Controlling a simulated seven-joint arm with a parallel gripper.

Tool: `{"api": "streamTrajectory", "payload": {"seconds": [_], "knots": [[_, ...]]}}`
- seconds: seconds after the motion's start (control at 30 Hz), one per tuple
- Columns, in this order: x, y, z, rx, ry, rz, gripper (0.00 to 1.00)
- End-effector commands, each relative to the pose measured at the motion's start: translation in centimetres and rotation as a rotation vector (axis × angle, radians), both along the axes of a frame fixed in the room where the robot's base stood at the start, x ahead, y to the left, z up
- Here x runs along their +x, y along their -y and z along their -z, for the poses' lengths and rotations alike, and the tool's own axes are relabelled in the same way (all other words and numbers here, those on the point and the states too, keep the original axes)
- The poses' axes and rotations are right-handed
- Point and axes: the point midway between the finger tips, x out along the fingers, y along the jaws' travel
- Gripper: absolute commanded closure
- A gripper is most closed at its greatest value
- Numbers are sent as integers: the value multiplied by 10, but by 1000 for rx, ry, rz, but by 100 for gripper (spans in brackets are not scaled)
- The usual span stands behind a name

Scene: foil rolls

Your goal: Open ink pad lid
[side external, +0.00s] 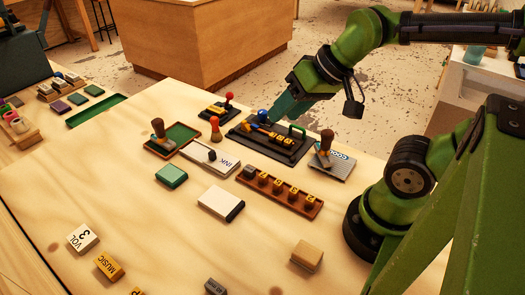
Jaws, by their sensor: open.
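A flat white case marked INK (219,161) lies on the table left of centre, with a small dark knob on its top. It looks closed. My gripper (274,117) reaches down from the upper right over a black tray (290,151), behind and to the right of the case. It is apart from the case. The fingers are small and partly merge with the dark tray and blue knob (262,115) there, so the gap between them is hard to see. No object shows clearly between them.
A wooden-handled stamp (158,130) stands at a green tray (183,135). A red-knobbed stamp (215,128) stands right behind the case. A green block (171,176), a white block (217,201) and a brown rack (285,194) lie in front. The table's near middle is mostly clear.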

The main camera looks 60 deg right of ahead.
Motion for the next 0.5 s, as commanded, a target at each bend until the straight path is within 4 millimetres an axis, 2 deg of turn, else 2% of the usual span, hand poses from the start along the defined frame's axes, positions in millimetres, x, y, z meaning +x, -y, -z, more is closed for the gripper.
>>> {"api": "streamTrajectory", "payload": {"seconds": [0.17, 0.33, 0.5], "knots": [[41, -3, 6, -31, -127, -39, 55], [97, -7, 13, -92, -262, -113, 55], [154, -11, 32, -164, -394, -200, 55]]}}
